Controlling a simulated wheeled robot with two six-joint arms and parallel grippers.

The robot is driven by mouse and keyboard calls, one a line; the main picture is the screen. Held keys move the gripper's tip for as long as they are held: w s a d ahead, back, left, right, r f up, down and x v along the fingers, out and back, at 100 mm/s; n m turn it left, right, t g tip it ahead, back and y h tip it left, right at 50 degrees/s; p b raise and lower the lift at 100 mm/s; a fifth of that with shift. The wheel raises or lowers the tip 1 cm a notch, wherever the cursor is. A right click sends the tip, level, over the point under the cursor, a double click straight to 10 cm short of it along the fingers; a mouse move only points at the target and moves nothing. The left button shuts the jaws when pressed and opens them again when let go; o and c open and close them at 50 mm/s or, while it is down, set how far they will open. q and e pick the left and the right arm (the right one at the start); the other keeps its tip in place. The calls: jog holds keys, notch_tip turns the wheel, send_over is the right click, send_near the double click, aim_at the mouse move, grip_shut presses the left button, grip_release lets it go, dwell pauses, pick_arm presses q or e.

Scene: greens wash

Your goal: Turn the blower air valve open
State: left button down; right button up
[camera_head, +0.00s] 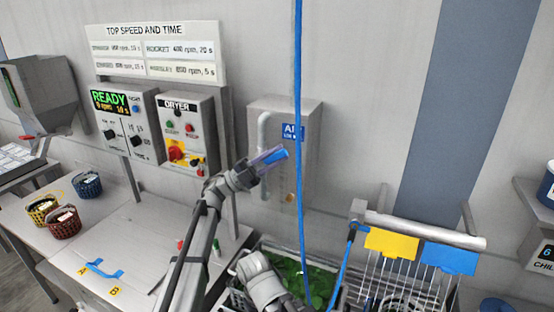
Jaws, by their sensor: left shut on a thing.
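A grey air box (309,168) is on the wall, with a blue label beginning "AI" (292,132) on its front. My left gripper (268,158) is in front of this box, just below the label. It is shut on a blue piece (277,156), which looks like the valve handle. The fingers cover part of the handle, and its pivot is hidden, so its exact angle is unclear. No fingers of my right gripper can be made out.
A blue hose (299,90) hangs close to the right of my left gripper. The dryer panel (188,133) stands to the left. Below are leafy greens (318,283) in a container. A wire basket with a grey bar (425,229) stands at right.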

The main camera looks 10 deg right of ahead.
aim_at(271, 159)
pick_arm(q)
jog(key=c, duration=0.7)
grip_release()
jog(key=shift+f, duration=0.1)
jog(key=b+v, duration=0.4)
jog(key=v, duration=0.3)
jog(key=shift+a+f, duration=0.15)
jog(key=shift+a, duration=0.2)
jog(key=shift+c, duration=0.3)
